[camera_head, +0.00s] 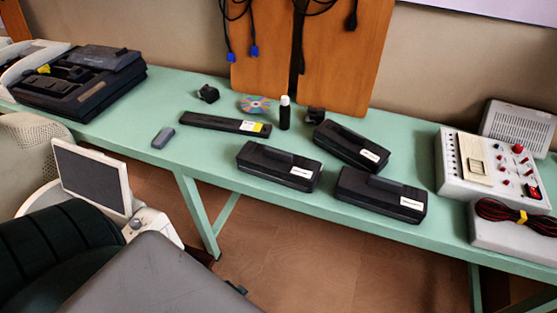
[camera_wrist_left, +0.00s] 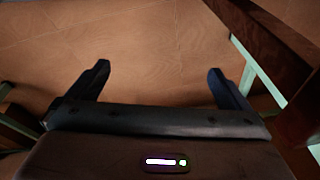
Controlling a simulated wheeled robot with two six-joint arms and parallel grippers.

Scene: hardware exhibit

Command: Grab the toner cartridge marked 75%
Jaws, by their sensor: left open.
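Several black toner cartridges lie on the green table (camera_head: 195,145) in the head view. One with a white label (camera_head: 270,163) is at the front middle, another (camera_head: 345,140) behind it to the right, and a third (camera_head: 375,195) at the front right. A long, flat black cartridge (camera_head: 210,123) with a white and yellow label lies further left. The labels are too small to read, so I cannot tell which is marked 75%. My left gripper (camera_wrist_left: 152,72) is open and empty in the left wrist view, above brown floor, with no cartridge near it. My right gripper is not in view.
A white control box (camera_head: 465,165) stands at right, a black machine (camera_head: 75,85) at left. A wooden board with cables stands behind.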

